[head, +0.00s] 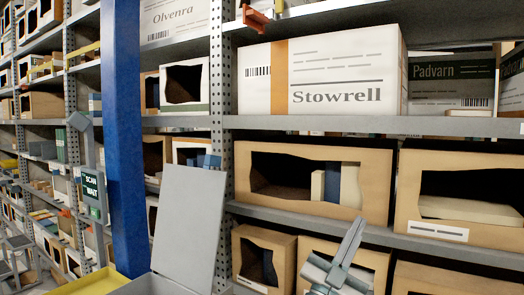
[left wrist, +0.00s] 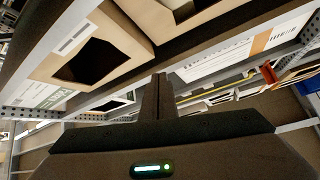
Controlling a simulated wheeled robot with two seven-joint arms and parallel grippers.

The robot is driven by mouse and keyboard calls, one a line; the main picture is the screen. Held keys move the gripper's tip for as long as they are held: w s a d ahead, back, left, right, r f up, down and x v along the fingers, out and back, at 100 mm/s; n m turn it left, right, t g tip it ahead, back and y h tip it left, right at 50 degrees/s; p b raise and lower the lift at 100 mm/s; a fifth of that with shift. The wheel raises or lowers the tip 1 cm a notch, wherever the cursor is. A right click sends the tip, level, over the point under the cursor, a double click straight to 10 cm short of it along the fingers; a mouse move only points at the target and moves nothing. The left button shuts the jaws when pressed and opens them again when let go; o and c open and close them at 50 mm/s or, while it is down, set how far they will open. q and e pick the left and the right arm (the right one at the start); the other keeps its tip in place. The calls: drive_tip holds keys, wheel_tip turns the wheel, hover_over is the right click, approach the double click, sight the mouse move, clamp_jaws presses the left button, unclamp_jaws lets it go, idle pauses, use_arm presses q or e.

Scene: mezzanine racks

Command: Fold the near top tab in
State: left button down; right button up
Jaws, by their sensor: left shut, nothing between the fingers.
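No near top tab can be made out for certain in either view. A flat grey panel (head: 190,228) stands tilted up at the lower middle of the head view, above a grey edge (head: 150,286) cut off by the frame. I cannot tell whether these belong to the box with the tab. My left gripper (head: 354,232) is at the lower right of the head view, to the right of the panel and apart from it. Its fingers are shut and empty, pointing up in front of the shelves. They also show in the left wrist view (left wrist: 160,90). My right gripper is not in view.
A blue post (head: 124,140) rises left of the panel. Behind stand grey shelves (head: 370,126) with a white Stowrell carton (head: 350,80) and open brown bins (head: 376,165). A scan sign (head: 92,192) hangs at the left. A yellow edge (head: 95,284) shows at the bottom left.

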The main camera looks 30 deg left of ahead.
use_arm(q)
drive_tip(key=w+d+r+m+g+h, duration=0.2)
drive_tip(key=d+r+m+g+h, duration=0.4)
drive_tip(key=r+m, duration=0.6)
drive_tip(key=w+d+r+m+g+h, duration=0.2)
drive_tip(key=d+r+m+g+h, duration=0.3)
drive_tip(key=r+m+g, duration=0.6)
drive_tip(key=w+a+r+n+t+y, duration=0.1)
drive_tip(key=a+r+n+t+y, duration=0.65)
drive_tip(key=a+r+y, duration=0.6)
drive_tip(key=s+a+r+n+t+y, duration=0.1)
drive_tip(key=s+a+r+n+y, duration=0.3)
drive_tip(key=a+r, duration=0.4)
drive_tip(key=s+a+r+n+t+y, duration=0.1)
drive_tip(key=s+a+r+n+y, duration=0.3)
drive_tip(key=a+r, duration=0.5)
drive_tip(key=shift+s+a+n, duration=0.55)
drive_tip(key=shift+s+a, duration=0.1)
drive_tip(key=shift+s, duration=0.15)
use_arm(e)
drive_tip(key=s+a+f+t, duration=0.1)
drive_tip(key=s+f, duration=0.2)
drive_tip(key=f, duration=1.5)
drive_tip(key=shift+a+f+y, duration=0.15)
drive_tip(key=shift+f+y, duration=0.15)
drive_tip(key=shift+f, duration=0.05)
use_arm(q)
drive_tip(key=shift+w+y, duration=0.1)
drive_tip(key=shift+y, duration=0.15)
